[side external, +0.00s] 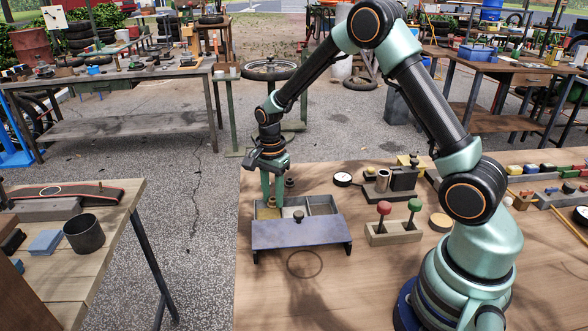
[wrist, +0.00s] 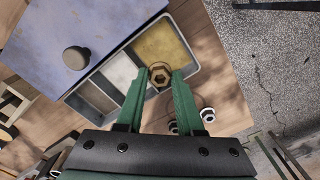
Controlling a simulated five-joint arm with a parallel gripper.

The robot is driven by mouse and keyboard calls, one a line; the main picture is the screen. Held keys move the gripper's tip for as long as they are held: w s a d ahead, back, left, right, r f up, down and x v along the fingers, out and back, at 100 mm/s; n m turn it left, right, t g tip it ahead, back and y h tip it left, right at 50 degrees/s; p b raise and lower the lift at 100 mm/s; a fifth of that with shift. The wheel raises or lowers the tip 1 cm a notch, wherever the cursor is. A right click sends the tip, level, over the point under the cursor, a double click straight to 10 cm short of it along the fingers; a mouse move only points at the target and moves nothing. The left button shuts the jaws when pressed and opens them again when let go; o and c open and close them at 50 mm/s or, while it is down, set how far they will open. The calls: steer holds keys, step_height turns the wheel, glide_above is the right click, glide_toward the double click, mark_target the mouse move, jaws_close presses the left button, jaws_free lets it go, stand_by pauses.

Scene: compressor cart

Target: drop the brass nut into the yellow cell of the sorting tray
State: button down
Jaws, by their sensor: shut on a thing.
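My gripper (side external: 272,200) points down over the left end of the sorting tray (side external: 338,203) in the side view. In the wrist view, its green fingertips (wrist: 160,84) are shut on the brass nut (wrist: 160,74), which has a hexagonal hole. The nut (side external: 272,203) is small in the side view. The yellow cell (wrist: 164,46) is at one end of the tray, next to a white cell and a grey one. The nut overlaps the yellow cell's near edge in the wrist view; its height above the floor of the cell is unclear.
A blue-grey lid (side external: 300,236) with a dark knob (side external: 298,216) lies at the tray's front, leaving the cells open. A block with red and green levers (side external: 394,232) stands to the right.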

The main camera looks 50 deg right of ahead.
steer(key=shift+c, duration=2.3)
jaws_free()
step_height(320, 180, up, 12)
steer(key=s+a+r+n+t, duration=0.2)
steer(key=s+r+n, duration=0.2)
steer(key=s+n, duration=0.4)
steer(key=s+a+r+n+t, duration=0.2)
steer(key=s+r+n, duration=0.3)
steer(key=s+n, duration=0.3)
steer(key=shift+s+a+n+t, duration=0.2)
steer(key=shift+n+t, duration=0.4)
steer(key=shift+t, duration=0.2)
